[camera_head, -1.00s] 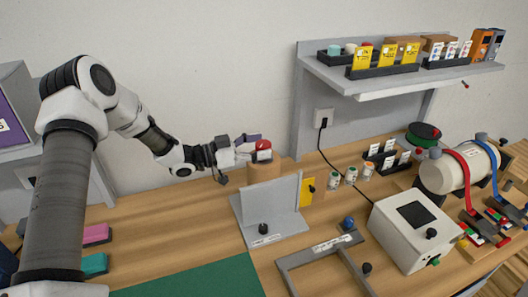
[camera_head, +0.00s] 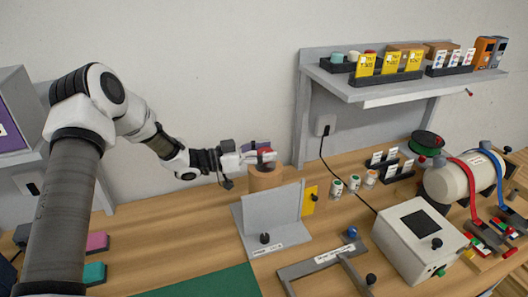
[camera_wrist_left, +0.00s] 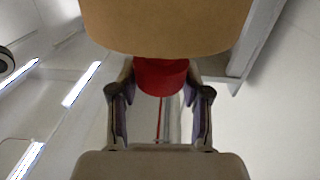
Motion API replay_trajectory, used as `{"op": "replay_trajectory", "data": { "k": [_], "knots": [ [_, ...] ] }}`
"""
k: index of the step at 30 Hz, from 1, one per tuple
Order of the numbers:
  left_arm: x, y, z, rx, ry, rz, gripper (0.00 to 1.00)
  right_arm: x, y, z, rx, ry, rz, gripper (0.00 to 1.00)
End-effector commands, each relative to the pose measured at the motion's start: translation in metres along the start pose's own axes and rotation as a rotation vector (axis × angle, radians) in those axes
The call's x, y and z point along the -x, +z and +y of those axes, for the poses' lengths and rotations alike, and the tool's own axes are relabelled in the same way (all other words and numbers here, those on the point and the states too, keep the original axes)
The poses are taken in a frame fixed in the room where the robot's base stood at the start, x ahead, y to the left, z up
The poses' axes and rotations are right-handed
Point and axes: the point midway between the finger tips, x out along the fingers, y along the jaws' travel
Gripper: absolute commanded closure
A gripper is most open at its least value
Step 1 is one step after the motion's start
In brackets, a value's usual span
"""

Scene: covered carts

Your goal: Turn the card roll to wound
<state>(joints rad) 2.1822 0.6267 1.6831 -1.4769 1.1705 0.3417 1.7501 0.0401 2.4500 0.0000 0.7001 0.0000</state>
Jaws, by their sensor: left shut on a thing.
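The card roll looks to be the tan upright cylinder (camera_head: 265,178) behind the grey angled stand, with a small red part (camera_head: 267,152) at its top. My left gripper (camera_head: 262,156) reaches in from the left at the top of the roll and is shut on the red part. In the left wrist view, the red part (camera_wrist_left: 160,77) sits between the two fingers, and the tan roll (camera_wrist_left: 165,28) fills the top of the picture. The fingers partly cover the red part in the head view. I cannot read the roll's turn position. My right gripper is not in view.
The grey angled stand (camera_head: 272,222) with a black knob is in front of the roll. A yellow card (camera_head: 309,201) and small labelled pots (camera_head: 354,184) are to its right. A white box (camera_head: 414,243) and a grey frame (camera_head: 325,258) stand nearer. A shelf (camera_head: 375,91) overhangs the back right.

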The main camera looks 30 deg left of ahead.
Motion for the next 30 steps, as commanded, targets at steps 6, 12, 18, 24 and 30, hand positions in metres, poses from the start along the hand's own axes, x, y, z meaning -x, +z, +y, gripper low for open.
{"op": "replay_trajectory", "data": {
  "k": [6,12,18,24,30],
  "knots": [
    [0.0,0.007,0.001,0.002,0.113,-0.011,0.87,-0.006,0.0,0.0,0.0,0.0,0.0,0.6],
    [0.0,0.01,0.001,0.003,0.27,-0.012,0.87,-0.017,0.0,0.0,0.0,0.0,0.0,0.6],
    [-0.001,0.013,0.001,0.004,0.447,-0.012,0.87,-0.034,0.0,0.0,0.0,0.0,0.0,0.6],
    [-0.001,0.013,0.002,0.005,0.604,-0.012,0.88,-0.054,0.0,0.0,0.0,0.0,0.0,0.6],
    [-0.001,0.012,0.002,0.008,0.717,-0.012,0.87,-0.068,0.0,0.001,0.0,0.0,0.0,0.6]
  ]
}}
